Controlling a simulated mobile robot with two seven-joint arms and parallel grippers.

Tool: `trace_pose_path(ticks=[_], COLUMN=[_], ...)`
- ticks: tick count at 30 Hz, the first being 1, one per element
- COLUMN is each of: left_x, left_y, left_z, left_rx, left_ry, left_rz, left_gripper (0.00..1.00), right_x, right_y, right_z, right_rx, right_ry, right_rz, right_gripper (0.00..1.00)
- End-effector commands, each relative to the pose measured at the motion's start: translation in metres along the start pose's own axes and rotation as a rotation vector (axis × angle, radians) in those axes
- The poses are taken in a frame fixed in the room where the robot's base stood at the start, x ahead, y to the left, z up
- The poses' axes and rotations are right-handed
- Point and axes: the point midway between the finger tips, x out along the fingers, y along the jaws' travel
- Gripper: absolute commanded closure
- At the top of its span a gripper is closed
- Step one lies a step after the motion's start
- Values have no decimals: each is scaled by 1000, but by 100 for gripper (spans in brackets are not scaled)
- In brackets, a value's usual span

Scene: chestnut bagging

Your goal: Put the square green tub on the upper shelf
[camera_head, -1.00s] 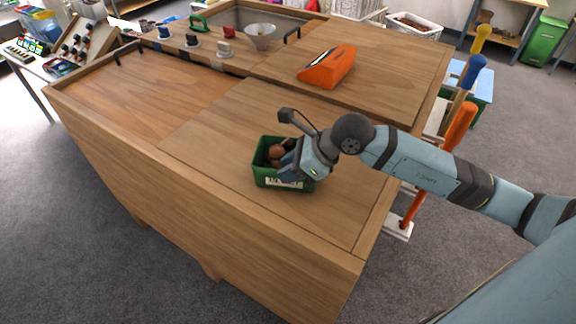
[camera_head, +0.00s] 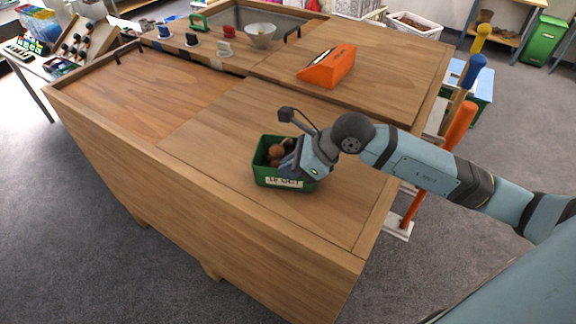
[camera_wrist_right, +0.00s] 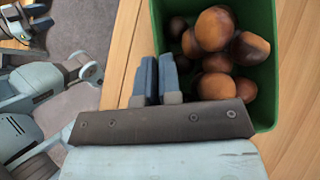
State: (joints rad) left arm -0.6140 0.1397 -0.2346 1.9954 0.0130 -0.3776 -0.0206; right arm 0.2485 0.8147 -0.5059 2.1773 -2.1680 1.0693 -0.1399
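The square green tub (camera_head: 265,175) stands on the near part of the wooden worktop, with a pale label on its front and brown chestnuts inside. It also shows in the right wrist view (camera_wrist_right: 262,20), holding several chestnuts. My right gripper (camera_head: 290,158) is at the tub's right side. In the right wrist view its two blue fingers (camera_wrist_right: 158,78) are close together, one on each side of the tub's wall, and look closed on it. No upper shelf can be clearly identified.
An orange wedge-shaped object (camera_head: 328,68) lies behind the tub on the worktop (camera_head: 215,135). A white bowl (camera_head: 260,36) and several small coloured items stand farther back. Tools with orange, blue and yellow handles stand along the right edge. A wooden rack (camera_head: 503,40) stands at far right.

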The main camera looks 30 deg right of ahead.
Motion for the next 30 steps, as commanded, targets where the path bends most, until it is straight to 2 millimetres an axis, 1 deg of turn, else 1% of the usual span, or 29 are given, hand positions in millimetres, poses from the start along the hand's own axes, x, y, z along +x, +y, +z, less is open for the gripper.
trace_pose_path(ticks=[23,26,30], left_x=[0,1,2], left_y=[0,0,0], left_z=[2,2,4], left_rx=[0,0,0], left_ry=[-3,-3,-3], left_rz=[0,0,1], left_gripper=[57,57,57], right_x=[1,-1,-8], right_y=[1,1,1], right_z=[-1,1,9], right_rx=[3,2,1], right_ry=[2,2,0], right_rz=[4,4,3], right_gripper=[100,100,100])
